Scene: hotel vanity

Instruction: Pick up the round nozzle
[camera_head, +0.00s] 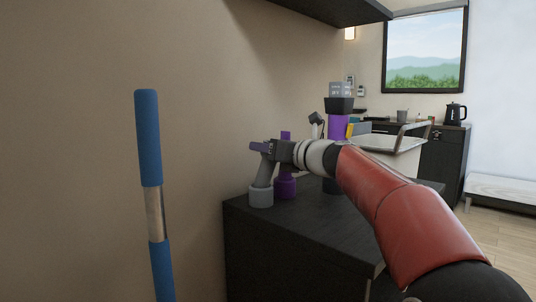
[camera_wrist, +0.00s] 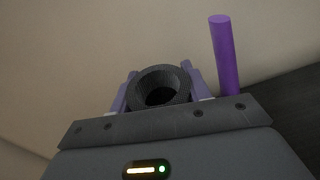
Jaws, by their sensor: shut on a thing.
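The round nozzle (camera_head: 262,196) is grey, with a wide round bottom end and a tilted tube rising from it. It is at the left edge of the dark vanity top (camera_head: 330,228); I cannot tell whether its bottom touches the top. My gripper (camera_head: 264,147), with purple fingers, is shut around the tube's upper end. In the wrist view, the nozzle's open dark round mouth (camera_wrist: 161,88) sits between the two fingers (camera_wrist: 160,92). The fingers hide part of the tube.
A purple piece (camera_head: 285,187) with an upright rod stands just right of the nozzle; its rod (camera_wrist: 226,55) shows in the wrist view. A tall purple stack (camera_head: 338,127) stands farther back. A blue-ended pole (camera_head: 148,140) is at the left near the wall.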

